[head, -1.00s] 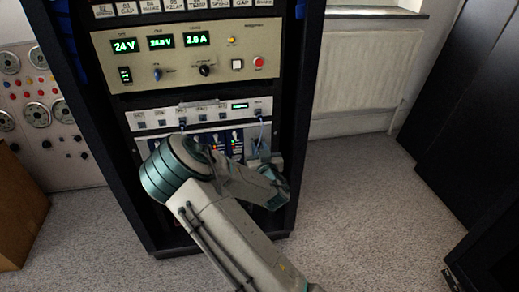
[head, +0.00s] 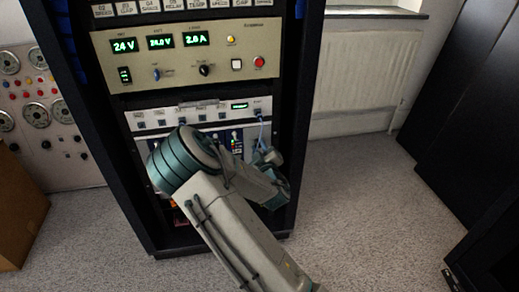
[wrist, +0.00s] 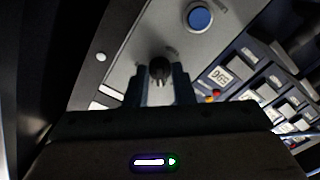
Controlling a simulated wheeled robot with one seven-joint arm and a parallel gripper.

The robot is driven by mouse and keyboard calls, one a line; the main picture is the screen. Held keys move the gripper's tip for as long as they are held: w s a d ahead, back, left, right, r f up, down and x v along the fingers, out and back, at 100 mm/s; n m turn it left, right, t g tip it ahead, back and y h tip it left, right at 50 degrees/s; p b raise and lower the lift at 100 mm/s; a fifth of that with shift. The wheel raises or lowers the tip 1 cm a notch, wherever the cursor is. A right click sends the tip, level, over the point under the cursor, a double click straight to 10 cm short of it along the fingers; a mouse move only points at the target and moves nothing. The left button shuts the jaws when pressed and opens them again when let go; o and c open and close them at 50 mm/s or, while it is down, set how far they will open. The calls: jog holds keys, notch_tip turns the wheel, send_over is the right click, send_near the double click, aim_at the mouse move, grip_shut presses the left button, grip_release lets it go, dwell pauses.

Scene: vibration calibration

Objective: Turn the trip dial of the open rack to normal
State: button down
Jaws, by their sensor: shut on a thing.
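The open rack (head: 288,130) stands ahead in the head view, dark-framed with instrument panels. In the wrist view a black dial knob (wrist: 159,67) sits on a grey panel (wrist: 135,50), with faint markings beside it too small to read. My gripper (wrist: 160,80) has its two fingers on either side of this knob and is shut on it. In the head view my arm covers the lower panels, and the dial and gripper fingers are hidden behind it. Which position the dial points to cannot be told.
A blue round button (wrist: 199,18) is on the same panel, up and right of the knob. A row of modules with small displays (wrist: 221,75) lies to the right. A power supply panel (head: 190,55) is higher in the rack.

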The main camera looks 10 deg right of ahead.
jog(key=shift+n, duration=1.5)
jog(key=c, duration=1.2)
grip_release()
jog(key=shift+c, duration=0.2)
jog(key=s+p, duration=0.5)
jog(key=s, duration=0.9)
